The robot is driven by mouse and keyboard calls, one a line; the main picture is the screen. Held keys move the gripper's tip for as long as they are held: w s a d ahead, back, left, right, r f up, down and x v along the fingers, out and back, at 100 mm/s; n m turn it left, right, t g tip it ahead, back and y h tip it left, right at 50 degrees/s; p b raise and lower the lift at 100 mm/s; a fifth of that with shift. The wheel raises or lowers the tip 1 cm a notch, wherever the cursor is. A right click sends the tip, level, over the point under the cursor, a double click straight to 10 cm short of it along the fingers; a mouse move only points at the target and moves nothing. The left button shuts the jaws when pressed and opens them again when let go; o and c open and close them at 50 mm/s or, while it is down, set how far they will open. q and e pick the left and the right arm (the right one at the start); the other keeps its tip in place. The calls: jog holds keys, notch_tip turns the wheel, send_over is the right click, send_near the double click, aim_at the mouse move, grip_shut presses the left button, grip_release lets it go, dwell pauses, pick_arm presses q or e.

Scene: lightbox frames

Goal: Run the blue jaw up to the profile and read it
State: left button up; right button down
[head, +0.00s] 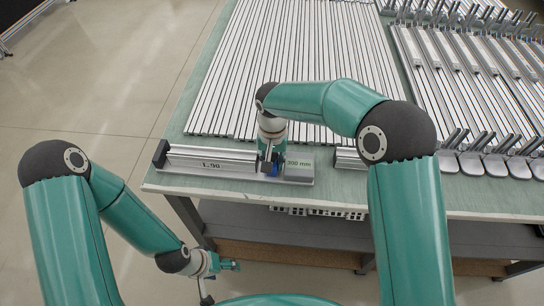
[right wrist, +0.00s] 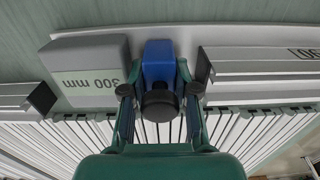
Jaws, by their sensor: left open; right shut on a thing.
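The silver profile (head: 212,160), with a label that seems to read L 90, lies along the front of the green table, its left end by a black stop (head: 161,153). The blue jaw (head: 275,172) stands beyond its right end; in the right wrist view the blue jaw (right wrist: 158,62) is apart from the profile's dark end (right wrist: 205,66). My right gripper (right wrist: 159,96) is shut on the jaw's black knob (right wrist: 159,106). The grey block (head: 299,176) beside the jaw shows 300 mm. My left gripper (head: 222,281) is open and empty, low, off the table's front left.
Many long silver profiles (head: 300,60) lie side by side behind. Another profile piece (head: 347,158) lies right of the grey block. Grey racks with upright dark levers (head: 480,100) fill the right side. A shelf (head: 300,235) runs under the table (head: 165,178).

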jog(key=shift+a, duration=0.3)
jog(key=shift+w+a, duration=0.2)
jog(key=shift+a, duration=0.6)
dwell(1.0)
jog(key=c, duration=0.8)
grip_release()
jog(key=shift+r, duration=0.1)
